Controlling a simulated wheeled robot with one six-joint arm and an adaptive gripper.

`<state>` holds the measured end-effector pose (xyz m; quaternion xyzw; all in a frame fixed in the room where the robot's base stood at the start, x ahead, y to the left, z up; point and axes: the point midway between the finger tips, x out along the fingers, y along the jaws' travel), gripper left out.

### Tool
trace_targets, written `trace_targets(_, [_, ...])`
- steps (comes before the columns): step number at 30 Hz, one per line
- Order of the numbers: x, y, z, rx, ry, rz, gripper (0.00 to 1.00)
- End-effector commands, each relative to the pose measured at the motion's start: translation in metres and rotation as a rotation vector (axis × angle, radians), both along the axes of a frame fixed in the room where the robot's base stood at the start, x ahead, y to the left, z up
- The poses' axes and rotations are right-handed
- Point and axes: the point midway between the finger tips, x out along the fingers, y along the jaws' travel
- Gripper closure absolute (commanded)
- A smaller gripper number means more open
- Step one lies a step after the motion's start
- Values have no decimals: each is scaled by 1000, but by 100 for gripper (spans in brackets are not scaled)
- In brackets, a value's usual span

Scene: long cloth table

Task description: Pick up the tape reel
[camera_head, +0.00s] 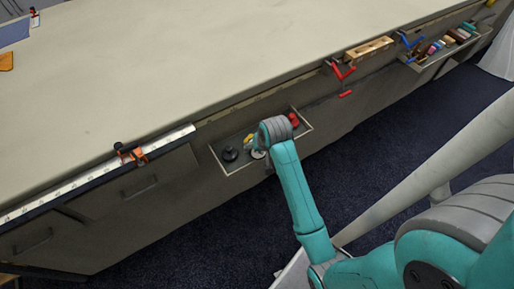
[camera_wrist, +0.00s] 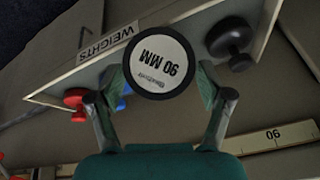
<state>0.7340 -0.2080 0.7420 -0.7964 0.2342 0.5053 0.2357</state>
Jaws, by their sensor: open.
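The tape reel (camera_wrist: 160,62) is a round disc with a black rim and a white face marked "90 MM". It is at the upper middle of the wrist view, over the shallow tray labelled "WEIGHTS" (camera_wrist: 70,84). My gripper (camera_wrist: 161,84) is open, with one finger on each side of the reel's lower part. I cannot tell whether the fingers touch it. In the head view a small white piece of what looks like the reel (camera_head: 258,154) shows in the tray (camera_head: 238,168), beside my wrist. My wrist hides the fingers there.
The tray also holds a black knobbed weight (camera_wrist: 232,40), a red piece (camera_wrist: 75,98) and a blue piece (camera_wrist: 121,103). A yellow item (camera_head: 248,138) shows too.

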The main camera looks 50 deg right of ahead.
Motion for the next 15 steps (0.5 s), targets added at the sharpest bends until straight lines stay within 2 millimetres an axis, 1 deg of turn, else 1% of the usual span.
trace_targets(3, [9, -6, -15, 1, 1, -1, 22])
trace_targets(6, [13, -7, -26, 1, 1, 0, 22])
trace_targets(10, [16, -8, -32, 0, -1, 0, 22])
trace_targets(15, [17, -8, -33, 0, -1, 0, 22])
